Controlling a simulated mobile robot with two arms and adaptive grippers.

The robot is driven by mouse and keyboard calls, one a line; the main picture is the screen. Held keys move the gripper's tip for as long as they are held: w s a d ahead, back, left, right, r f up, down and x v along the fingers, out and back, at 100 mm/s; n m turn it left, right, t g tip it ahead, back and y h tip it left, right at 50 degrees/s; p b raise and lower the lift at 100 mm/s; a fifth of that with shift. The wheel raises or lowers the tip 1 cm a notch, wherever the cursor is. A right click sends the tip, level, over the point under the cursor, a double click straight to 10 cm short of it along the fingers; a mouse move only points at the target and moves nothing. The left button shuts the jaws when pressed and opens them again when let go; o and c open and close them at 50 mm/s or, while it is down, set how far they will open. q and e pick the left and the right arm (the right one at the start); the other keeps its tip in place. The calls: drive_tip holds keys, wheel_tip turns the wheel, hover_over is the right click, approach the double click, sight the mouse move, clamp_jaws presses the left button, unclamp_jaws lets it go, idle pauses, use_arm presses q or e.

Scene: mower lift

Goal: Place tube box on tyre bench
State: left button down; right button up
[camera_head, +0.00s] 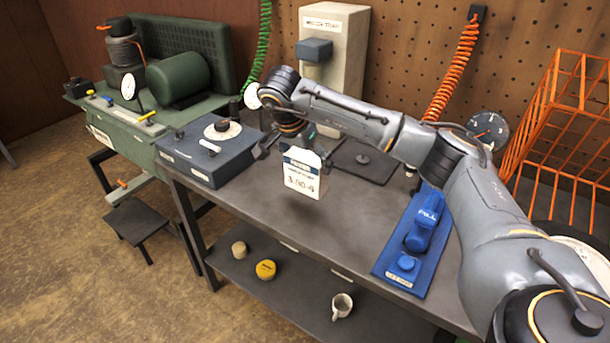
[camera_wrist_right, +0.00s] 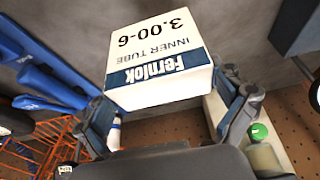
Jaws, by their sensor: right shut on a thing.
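The tube box (camera_head: 304,181) is a small white carton with a blue band, marked 3.00-6. My right gripper (camera_head: 294,148) is shut on its upper part and holds it upright over the grey tyre bench (camera_head: 345,215). The gap between the box's bottom and the bench top is hard to judge. In the right wrist view the box (camera_wrist_right: 160,65) sits between the two fingers (camera_wrist_right: 168,112), its label reading Fernlok inner tube. My left gripper is not in view.
A blue-grey box with a dial (camera_head: 212,150) stands left of the tube box. A dark square plate (camera_head: 364,162) lies behind it. A blue tray with blue tools (camera_head: 418,240) lies to the right. An orange wire rack (camera_head: 560,130) stands far right. Bare bench top lies around the box.

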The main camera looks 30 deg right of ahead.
drive_tip(key=w+f, duration=0.1)
drive_tip(key=f, duration=0.1)
drive_tip(key=w+d+f+p, duration=0.1)
drive_tip(key=f, duration=0.1)
drive_tip(key=w+f, duration=0.1)
drive_tip(key=f, duration=0.1)
drive_tip(key=shift+d+f, duration=0.2)
drive_tip(key=shift+d, duration=0.1)
drive_tip(key=shift+f, duration=0.35)
drive_tip(key=shift+f, duration=0.15)
drive_tip(key=o, duration=1)
